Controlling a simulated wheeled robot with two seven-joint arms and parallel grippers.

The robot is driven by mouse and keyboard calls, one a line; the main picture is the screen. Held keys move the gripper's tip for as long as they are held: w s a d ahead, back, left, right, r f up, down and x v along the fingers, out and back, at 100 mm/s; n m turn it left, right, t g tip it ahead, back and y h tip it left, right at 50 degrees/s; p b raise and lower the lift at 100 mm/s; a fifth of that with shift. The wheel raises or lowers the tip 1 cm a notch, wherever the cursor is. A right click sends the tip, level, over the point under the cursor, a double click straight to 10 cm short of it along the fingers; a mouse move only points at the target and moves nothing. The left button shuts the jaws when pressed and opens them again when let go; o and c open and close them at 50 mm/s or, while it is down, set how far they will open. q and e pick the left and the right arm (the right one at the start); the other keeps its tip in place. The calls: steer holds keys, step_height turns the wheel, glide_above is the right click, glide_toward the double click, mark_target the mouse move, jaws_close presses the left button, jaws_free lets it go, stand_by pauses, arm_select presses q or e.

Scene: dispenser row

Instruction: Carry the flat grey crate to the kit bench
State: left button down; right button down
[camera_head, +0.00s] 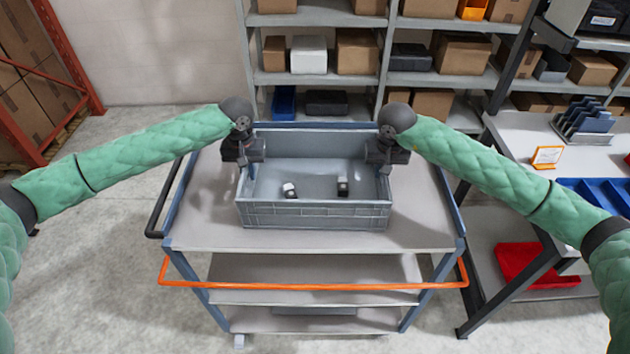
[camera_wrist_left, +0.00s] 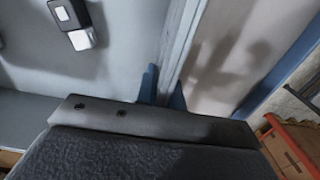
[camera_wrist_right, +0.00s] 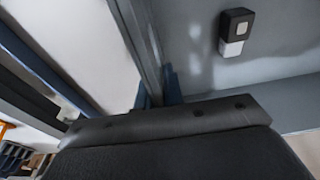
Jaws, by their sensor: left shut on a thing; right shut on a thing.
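The flat grey crate (camera_head: 312,215) sits upright on the top shelf of a cart in the head view. Two small black-and-white items (camera_head: 290,190) (camera_head: 343,186) lie inside it. My left gripper (camera_head: 248,170) is shut on the crate's left wall, which shows between its blue fingers in the left wrist view (camera_wrist_left: 165,90). My right gripper (camera_head: 383,168) is shut on the crate's right wall, also seen in the right wrist view (camera_wrist_right: 155,92). The kit bench (camera_head: 535,135) is probably the grey-topped bench at the right.
The cart (camera_head: 205,225) has an orange front bar (camera_head: 315,287) and bare top around the crate. Shelving (camera_head: 330,78) with boxes stands behind. The bench holds a rack (camera_head: 583,122), a small orange sign (camera_head: 546,156) and a blue bin (camera_head: 597,192). A red tray (camera_head: 535,265) lies below it.

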arm_select(q)
steer(key=shift+r, duration=0.25)
arm_select(e)
steer(key=shift+r, duration=0.25)
